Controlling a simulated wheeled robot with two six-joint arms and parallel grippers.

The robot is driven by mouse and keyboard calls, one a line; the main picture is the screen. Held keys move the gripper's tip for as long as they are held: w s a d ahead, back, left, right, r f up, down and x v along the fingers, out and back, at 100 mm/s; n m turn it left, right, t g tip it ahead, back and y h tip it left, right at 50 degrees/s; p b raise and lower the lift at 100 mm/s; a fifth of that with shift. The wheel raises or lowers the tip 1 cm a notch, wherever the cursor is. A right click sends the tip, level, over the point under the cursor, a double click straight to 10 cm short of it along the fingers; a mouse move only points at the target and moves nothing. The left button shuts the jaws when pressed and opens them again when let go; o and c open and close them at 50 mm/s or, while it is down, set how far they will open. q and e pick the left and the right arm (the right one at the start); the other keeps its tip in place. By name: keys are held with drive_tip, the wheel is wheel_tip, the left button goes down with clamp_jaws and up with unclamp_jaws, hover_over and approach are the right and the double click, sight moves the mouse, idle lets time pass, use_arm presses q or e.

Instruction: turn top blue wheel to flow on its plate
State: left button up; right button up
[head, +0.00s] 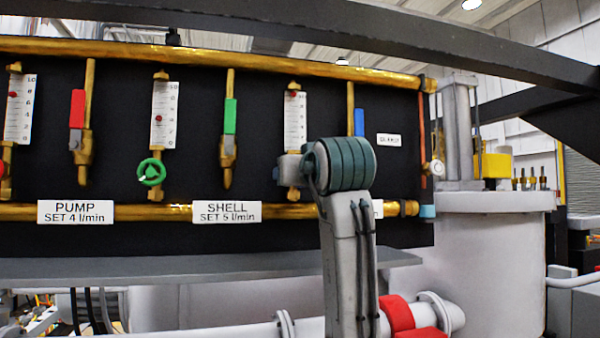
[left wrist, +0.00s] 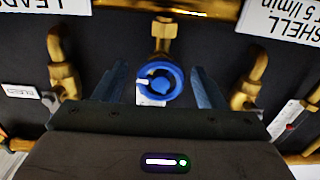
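The blue wheel (left wrist: 165,84) shows in the left wrist view under a brass fitting, with a white mark on its left side. A small white plate (left wrist: 150,99) is partly hidden behind it. My left gripper (left wrist: 159,80) is open, with one finger on each side of the wheel and a visible gap to both. My right gripper is in neither view.
The panel carries brass pipes (head: 285,210), a green wheel (head: 151,172), flow gauges (head: 164,115), and red, green and blue levers. A SHELL label (head: 227,212) and a PUMP label (head: 75,212) sit on the lower pipe. A grey ledge (head: 200,265) runs below.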

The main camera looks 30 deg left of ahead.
use_arm(q)
drive_tip(key=shift+a, duration=0.1)
drive_tip(key=c, duration=0.9)
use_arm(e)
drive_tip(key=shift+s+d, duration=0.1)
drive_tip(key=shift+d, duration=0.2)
use_arm(q)
drive_tip(key=shift+f, duration=0.1)
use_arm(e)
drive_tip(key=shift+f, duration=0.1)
use_arm(q)
drive_tip(key=m+b, duration=0.3)
drive_tip(key=m, duration=0.1)
drive_tip(key=shift+f, duration=0.1)
drive_tip(key=m+b, duration=0.4)
drive_tip(key=m, duration=0.2)
drive_tip(key=shift+w+m, duration=0.1)
drive_tip(key=shift+m, duration=0.2)
drive_tip(key=m+b, duration=0.4)
drive_tip(key=m, duration=0.1)
drive_tip(key=m+b, duration=0.3)
drive_tip(key=m, duration=0.1)
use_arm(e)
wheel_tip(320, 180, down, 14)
use_arm(q)
drive_tip(key=shift+m, duration=0.4)
